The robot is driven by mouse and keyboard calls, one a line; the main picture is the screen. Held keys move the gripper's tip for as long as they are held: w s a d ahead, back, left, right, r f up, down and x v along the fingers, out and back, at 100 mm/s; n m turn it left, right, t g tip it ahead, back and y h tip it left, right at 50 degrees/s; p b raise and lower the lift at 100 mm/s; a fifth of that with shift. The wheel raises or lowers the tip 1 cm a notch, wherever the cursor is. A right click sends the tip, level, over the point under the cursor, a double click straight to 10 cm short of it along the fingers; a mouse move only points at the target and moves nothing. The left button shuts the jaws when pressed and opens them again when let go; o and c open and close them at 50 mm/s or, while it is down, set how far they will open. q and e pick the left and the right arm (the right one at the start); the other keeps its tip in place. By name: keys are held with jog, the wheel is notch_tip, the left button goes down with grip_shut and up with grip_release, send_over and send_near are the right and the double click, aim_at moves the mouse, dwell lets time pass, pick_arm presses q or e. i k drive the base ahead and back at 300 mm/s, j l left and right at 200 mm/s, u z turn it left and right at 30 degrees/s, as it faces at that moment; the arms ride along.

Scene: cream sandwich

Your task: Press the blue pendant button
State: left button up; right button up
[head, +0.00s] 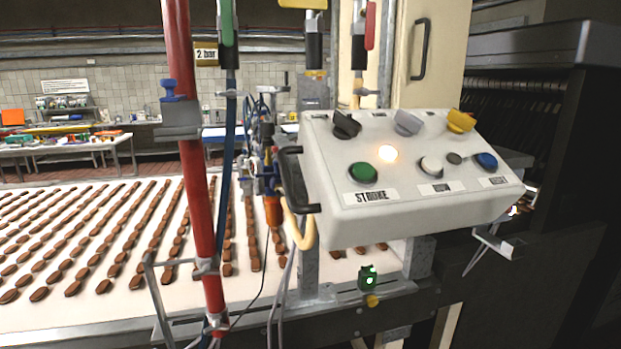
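The pendant (400,205) is a pale grey box with a sloped face, right of the middle in the head view. Its blue button (486,161) sits at the right end of the lower row, above a small white label. Nothing covers or touches the button. Neither of my grippers shows in this view.
The pendant also carries a green button (363,172), a lit lamp (388,154), a white button (431,166) and several knobs. A black handle (287,180) juts from its left side. A red pipe (192,170) stands before the conveyor (80,315) with rows of brown biscuits.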

aim_at(487, 160)
jog(key=k+l+u, duration=0.2)
jog(key=k, duration=0.25)
jog(key=k+l+u, duration=0.15)
jog(key=k, duration=0.35)
jog(key=i, duration=0.55)
